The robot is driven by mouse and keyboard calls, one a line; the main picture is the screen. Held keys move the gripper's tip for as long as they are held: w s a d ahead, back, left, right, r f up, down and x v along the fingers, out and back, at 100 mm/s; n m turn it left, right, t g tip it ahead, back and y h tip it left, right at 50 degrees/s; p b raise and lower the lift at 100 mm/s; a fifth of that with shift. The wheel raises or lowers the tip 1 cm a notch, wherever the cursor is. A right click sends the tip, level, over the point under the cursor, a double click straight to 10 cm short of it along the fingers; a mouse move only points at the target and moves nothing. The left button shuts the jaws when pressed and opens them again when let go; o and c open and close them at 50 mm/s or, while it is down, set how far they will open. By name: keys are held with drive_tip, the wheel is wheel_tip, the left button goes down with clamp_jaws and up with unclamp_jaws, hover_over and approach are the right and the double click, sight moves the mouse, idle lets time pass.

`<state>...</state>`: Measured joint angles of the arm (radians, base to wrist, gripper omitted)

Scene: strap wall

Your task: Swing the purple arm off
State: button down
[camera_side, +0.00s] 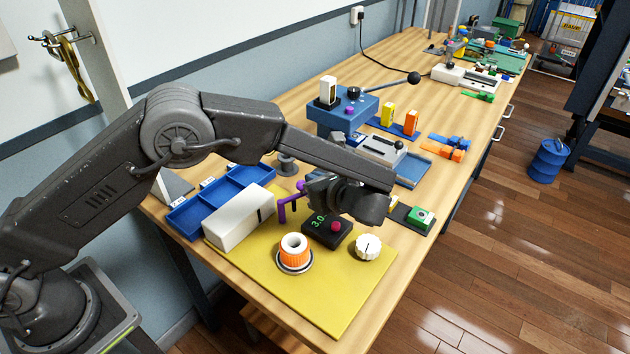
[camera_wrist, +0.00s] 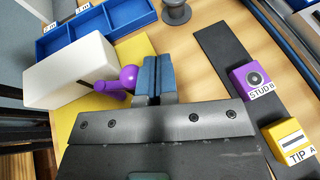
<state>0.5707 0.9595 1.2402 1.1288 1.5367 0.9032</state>
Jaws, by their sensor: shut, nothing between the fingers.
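The purple arm (camera_side: 289,203) is a bent lever at the right end of a white box (camera_side: 238,219) on the yellow mat (camera_side: 330,299). In the wrist view the purple arm (camera_wrist: 128,78) ends in a round knob beside the white box (camera_wrist: 70,74). My gripper (camera_wrist: 152,68) has its blue fingers shut together, empty, just right of the knob. I cannot tell whether they touch it.
A black unit with green digits (camera_side: 327,228), an orange-and-white ring (camera_side: 294,250) and a white dial (camera_side: 368,246) stand near on the mat. A blue tray (camera_side: 205,207) lies behind the box. Purple and yellow labelled blocks (camera_wrist: 252,80) sit right in the wrist view.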

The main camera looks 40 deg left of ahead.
idle(0.7)
drive_tip(key=shift+s+a+f, duration=0.15)
drive_tip(key=shift+s+a, duration=0.35)
drive_tip(key=shift+s, duration=0.2)
drive_tip(key=w+d+r, duration=0.3)
drive_tip(key=d+r, duration=0.1)
drive_tip(key=d, duration=0.5)
drive_tip(key=shift+w+d, duration=0.2)
drive_tip(key=shift+w, duration=0.1)
drive_tip(key=shift+r, duration=0.1)
